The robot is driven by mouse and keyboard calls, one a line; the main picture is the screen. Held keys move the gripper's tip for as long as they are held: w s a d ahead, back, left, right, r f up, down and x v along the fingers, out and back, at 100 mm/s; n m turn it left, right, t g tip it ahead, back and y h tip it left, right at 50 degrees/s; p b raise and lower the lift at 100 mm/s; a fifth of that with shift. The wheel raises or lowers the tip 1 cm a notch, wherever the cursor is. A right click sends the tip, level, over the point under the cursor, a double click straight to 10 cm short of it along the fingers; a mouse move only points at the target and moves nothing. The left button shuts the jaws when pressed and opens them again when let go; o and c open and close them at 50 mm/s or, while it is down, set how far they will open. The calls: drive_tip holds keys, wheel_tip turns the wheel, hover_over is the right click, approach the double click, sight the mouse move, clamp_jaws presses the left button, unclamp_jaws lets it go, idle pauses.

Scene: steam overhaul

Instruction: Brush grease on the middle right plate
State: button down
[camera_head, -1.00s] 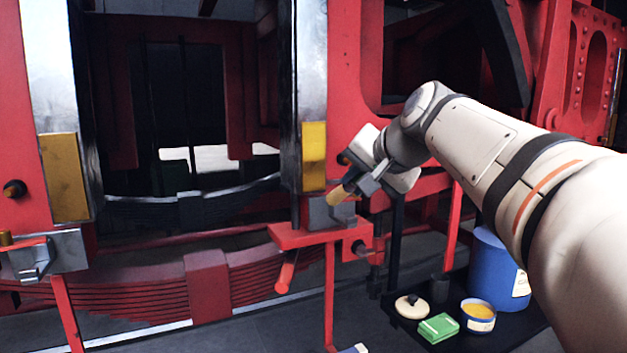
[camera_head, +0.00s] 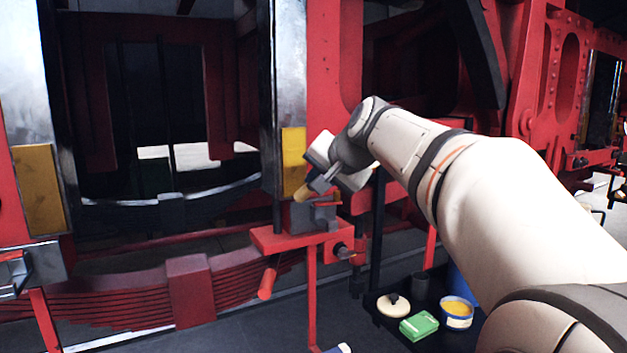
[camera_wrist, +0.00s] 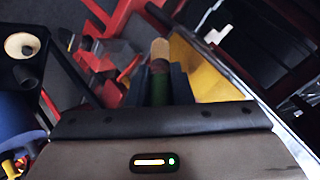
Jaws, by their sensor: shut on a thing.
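A yellow plate (camera_head: 293,161) sits low on the right upright of the red frame, and another yellow plate (camera_head: 39,190) sits on the left upright. My gripper (camera_head: 325,180) is shut on a brush with a tan tip (camera_head: 304,191). In the wrist view the brush (camera_wrist: 160,52) sticks out from between the fingers, with a green part nearer the jaws. The brush tip is beside the lower right edge of the right yellow plate; I cannot tell whether they touch. In the wrist view a yellow face (camera_wrist: 205,75) lies just right of the brush.
A grey clamp (camera_head: 300,216) on a red bracket (camera_head: 290,238) stands just below the brush tip. A black tray (camera_head: 385,322) at lower right holds a tub of yellow grease (camera_head: 457,312), a round lid (camera_head: 393,304) and a green box (camera_head: 419,325). Leaf springs (camera_head: 110,300) run below.

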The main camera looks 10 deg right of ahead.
drive_tip(key=shift+w+a+p, duration=0.2)
drive_tip(key=shift+w+p, duration=0.1)
drive_tip(key=shift+w, duration=0.3)
idle(0.5)
drive_tip(key=shift+r, duration=0.15)
drive_tip(key=shift+s+r+p, duration=0.1)
drive_tip(key=shift+r+p, duration=1.55)
drive_tip(key=shift+r, duration=0.3)
drive_tip(key=shift+r+p, duration=1.6)
drive_tip(key=shift+r, duration=0.3)
drive_tip(key=shift+f+b, duration=3.55)
drive_tip(key=shift+f, duration=0.55)
drive_tip(key=shift+r, duration=0.1)
drive_tip(key=shift+s+d+b, duration=0.3)
drive_tip(key=shift+s+b, duration=0.1)
drive_tip(key=shift+s, duration=0.55)
drive_tip(key=shift+s+d+b, duration=0.35)
drive_tip(key=shift+s+b, duration=0.1)
drive_tip(key=shift+s, duration=0.45)
drive_tip(key=shift+s+d+b, duration=0.3)
drive_tip(key=shift+s+b, duration=0.1)
drive_tip(key=shift+s, duration=0.55)
